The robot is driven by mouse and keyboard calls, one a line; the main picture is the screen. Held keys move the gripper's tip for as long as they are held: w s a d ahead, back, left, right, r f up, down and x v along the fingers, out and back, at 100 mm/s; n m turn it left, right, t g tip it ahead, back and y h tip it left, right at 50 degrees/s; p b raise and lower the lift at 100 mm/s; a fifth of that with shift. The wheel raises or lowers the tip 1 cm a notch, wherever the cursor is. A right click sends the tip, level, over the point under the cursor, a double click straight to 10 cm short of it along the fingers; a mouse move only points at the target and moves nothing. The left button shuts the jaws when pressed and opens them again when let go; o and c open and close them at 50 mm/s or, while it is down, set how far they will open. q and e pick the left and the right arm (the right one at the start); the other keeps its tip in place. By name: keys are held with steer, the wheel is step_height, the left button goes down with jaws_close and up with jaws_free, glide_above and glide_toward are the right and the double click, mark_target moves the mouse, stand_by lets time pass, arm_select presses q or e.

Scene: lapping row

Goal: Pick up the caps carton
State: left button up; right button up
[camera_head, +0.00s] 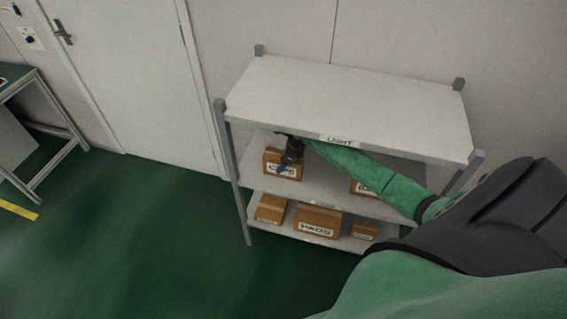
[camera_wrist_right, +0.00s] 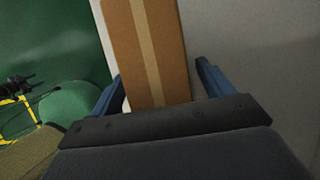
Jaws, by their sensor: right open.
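The caps carton (camera_head: 271,158) is a brown box on the middle shelf, near its left end, with a white label partly hidden by my gripper. My right arm reaches in from the right under the top board, and my right gripper (camera_head: 286,169) is at the carton's front. In the right wrist view the carton (camera_wrist_right: 148,50) shows a lighter tape strip and extends between the blue fingers of the right gripper (camera_wrist_right: 162,85). The fingers are apart, one on each side; a gap shows at the right finger. Contact on the left is unclear.
The top board (camera_head: 345,100), marked LIGHT, is close above my forearm. Another carton (camera_head: 362,189) is on the middle shelf, partly behind my arm. The lower shelf holds a PADS carton (camera_head: 317,222) between two smaller cartons. Green floor (camera_head: 150,240) is clear to the left.

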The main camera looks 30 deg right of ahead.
steer(key=shift+f, duration=0.2)
steer(key=c, duration=1.3)
steer(key=shift+o, duration=0.2)
steer(key=shift+w, duration=0.1)
steer(key=shift+r, duration=0.15)
